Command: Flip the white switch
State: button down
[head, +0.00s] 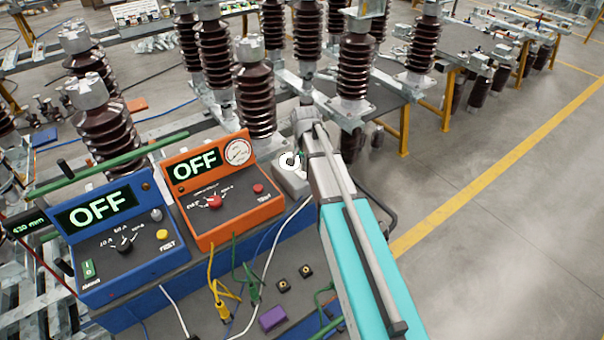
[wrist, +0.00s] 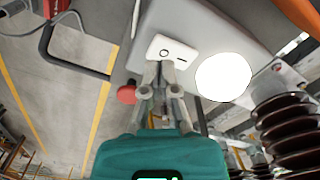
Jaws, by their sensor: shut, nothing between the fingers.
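In the wrist view a white rocker switch (wrist: 172,50), marked with a circle and a bar, sits on a light grey panel (wrist: 210,30). My gripper (wrist: 160,66) is shut and empty. Its fingertips are at the lower edge of the switch and overlap it slightly in the picture. I cannot tell whether they touch it. In the head view I cannot make out the switch or the fingertips.
Beside the switch are a red knob (wrist: 126,95) and a blank white disc (wrist: 223,77). The head view shows a blue tester (head: 115,240) and an orange tester (head: 225,205), both reading OFF, plus loose cables and brown insulators (head: 355,65). Open floor (head: 510,230) lies right.

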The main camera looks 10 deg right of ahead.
aim_at(305, 175)
jog(key=shift+f+b, duration=1.25)
jog(key=shift+f, duration=0.05)
dwell(1.1)
jog(key=shift+r, duration=0.15)
jog(key=shift+r+p, duration=3.35)
jog(key=shift+p, duration=0.2)
jog(key=s+f+n+b, duration=0.3)
jog(key=s+f+b, duration=0.1)
jog(key=s, duration=0.5)
jog(key=s+f+n+b, duration=0.4)
jog(key=s+f+b, duration=0.1)
jog(key=s, duration=0.4)
jog(key=shift+s+a+n, duration=0.3)
jog(key=shift+s+a, duration=0.05)
jog(key=shift+a, duration=0.1)
jog(key=shift+f, duration=0.1)
